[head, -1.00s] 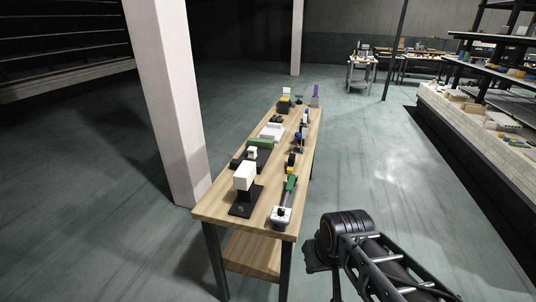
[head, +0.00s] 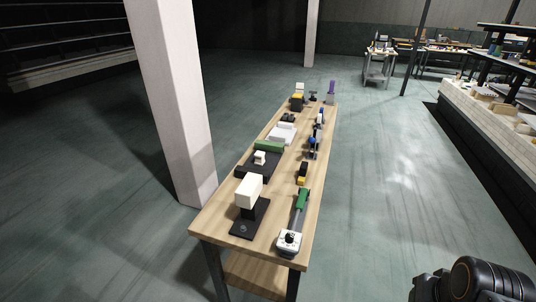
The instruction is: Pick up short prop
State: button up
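Two off-white blocks on the long wooden table could be the short prop; I cannot tell which one it is. The larger off-white block (head: 248,189) sits raised on a black stand (head: 250,222) at the near end of the table. A smaller off-white block (head: 260,157) stands on a dark plate (head: 254,169) farther back. Both are apart from my arm, part of which shows at the bottom right. My gripper is out of view.
The wooden table (head: 279,189) also carries a green-handled tool (head: 302,200), a white box with a black knob (head: 289,241) and a white tray (head: 281,134). A pale column (head: 172,100) stands left. A brick-sided kiln car (head: 485,125) stands right. Open floor (head: 385,190) lies between.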

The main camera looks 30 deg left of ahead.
aim_at(259, 156)
jog(key=i, duration=3.3)
jog(key=u, duration=4.55)
jog(key=i, duration=0.5)
jog(key=u, duration=0.05)
